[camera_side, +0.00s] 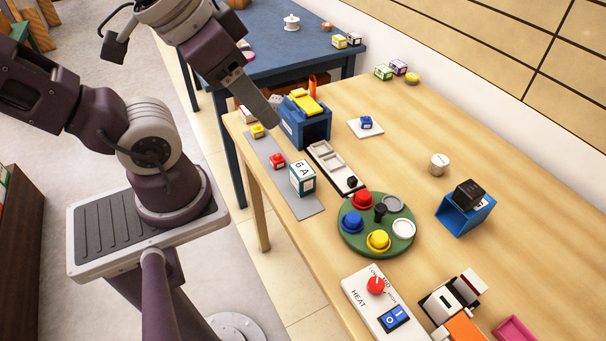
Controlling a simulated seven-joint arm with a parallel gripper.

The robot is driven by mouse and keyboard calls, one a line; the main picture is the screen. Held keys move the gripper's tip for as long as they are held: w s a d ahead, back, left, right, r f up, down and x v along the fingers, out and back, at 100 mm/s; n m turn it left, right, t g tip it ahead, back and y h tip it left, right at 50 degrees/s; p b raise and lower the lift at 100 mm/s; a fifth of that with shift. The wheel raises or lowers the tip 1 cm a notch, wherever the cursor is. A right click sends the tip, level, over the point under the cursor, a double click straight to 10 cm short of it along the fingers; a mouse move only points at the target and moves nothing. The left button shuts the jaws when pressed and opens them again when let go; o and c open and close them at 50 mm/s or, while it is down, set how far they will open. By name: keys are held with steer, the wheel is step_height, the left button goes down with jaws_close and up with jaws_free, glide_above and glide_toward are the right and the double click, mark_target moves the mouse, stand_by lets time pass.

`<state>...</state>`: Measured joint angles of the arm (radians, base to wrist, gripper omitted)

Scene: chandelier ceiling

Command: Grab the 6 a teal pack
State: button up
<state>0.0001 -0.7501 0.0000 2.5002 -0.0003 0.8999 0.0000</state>
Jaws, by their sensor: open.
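The teal pack marked "6 A" (302,179) is a small white and teal box. It stands upright on a grey strip (311,207) along the near left side of the wooden table. My gripper (262,112) is up and to the left of the pack in the picture, apart from it, near the blue box. One long finger shows clearly; the other is mostly hidden. The gripper is open, and I see nothing held in it.
A blue box with a yellow top (315,130) stands behind. A black and white panel (333,167) and a green round tray (352,240) lie to the right of the pack.

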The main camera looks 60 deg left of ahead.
stand_by(0.3)
steer(key=o, duration=0.3)
steer(key=m+g+y, duration=0.5)
steer(key=m+g, duration=0.2)
steer(key=m, duration=0.1)
glide_above(302, 173)
steer(key=s+d, duration=0.4)
steer(key=d, duration=0.3)
step_height(302, 173, down, 11)
steer(key=w+f+m+y, duration=0.1)
steer(key=f+m+y, duration=0.1)
steer(key=f, duration=0.3)
steer(key=w+a+f+m+y, duration=0.1)
steer(key=f+m+y, duration=0.1)
steer(key=f+m, duration=0.2)
steer(key=w+f+m+t+y, duration=0.1)
steer(key=w+f+m+y, duration=0.1)
steer(key=f, duration=0.4)
steer(key=shift+a+f+m+y, duration=0.4)
steer(key=shift+m+y, duration=0.2)
steer(key=shift+m, duration=0.2)
steer(key=shift+a+f, duration=0.2)
steer(key=shift+f, duration=0.1)
steer(key=x, duration=0.4)
steer(key=w+x, duration=0.1)
steer(key=x, duration=0.2)
steer(key=shift+r, duration=0.1)
jaws_close()
